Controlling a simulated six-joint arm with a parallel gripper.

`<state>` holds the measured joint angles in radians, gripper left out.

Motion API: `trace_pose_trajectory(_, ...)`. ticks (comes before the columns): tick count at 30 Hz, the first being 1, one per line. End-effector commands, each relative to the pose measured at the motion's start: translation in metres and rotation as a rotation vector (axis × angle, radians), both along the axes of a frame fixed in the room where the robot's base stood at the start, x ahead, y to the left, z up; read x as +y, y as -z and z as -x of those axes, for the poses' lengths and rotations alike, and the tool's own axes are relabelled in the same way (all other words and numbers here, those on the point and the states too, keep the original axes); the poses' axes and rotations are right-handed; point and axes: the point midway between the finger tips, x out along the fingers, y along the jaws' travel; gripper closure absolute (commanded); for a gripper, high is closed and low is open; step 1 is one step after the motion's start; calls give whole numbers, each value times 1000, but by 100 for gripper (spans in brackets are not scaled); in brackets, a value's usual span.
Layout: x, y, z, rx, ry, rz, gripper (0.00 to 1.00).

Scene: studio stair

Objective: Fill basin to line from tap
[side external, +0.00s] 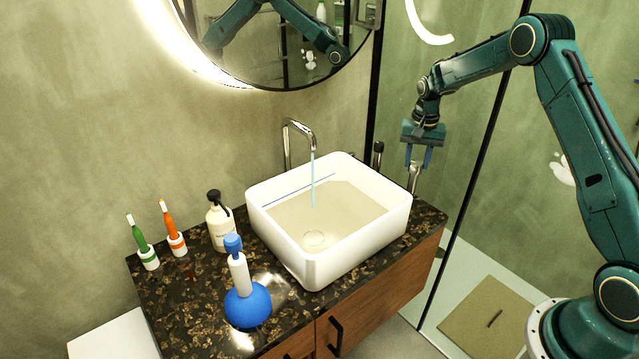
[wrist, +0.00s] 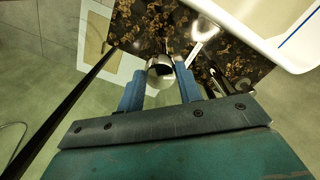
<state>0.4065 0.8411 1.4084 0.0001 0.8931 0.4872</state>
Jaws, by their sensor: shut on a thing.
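The white basin (side external: 330,262) stands on the dark speckled counter. A thin blue line (side external: 290,190) runs along its inner back wall. The chrome tap (side external: 297,127) behind it pours a thin blue-white stream (side external: 313,180) into the basin. A flat beige area (side external: 330,215) covers the lower inside, below the line; whether it is all water is hard to tell. My gripper (side external: 418,164) is to the right of the basin, shut on an upright chrome handle (side external: 414,180). In the wrist view, the rounded handle top (wrist: 160,70) sits between the blue fingers.
A blue round bottle (side external: 247,306), a pump bottle (side external: 219,222) and two toothbrushes in holders (side external: 149,258) (side external: 176,245) stand left of the basin. A dark slim object (side external: 378,153) stands left of my gripper. A glass panel edge (side external: 483,150) is close by on the right.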

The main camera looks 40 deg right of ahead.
Motion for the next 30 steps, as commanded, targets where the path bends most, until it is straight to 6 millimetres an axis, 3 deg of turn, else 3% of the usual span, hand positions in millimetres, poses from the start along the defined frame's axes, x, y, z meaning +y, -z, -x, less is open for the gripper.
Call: trace_pose_trajectory(30,-1,-1,-1,-3,-924,2,88)
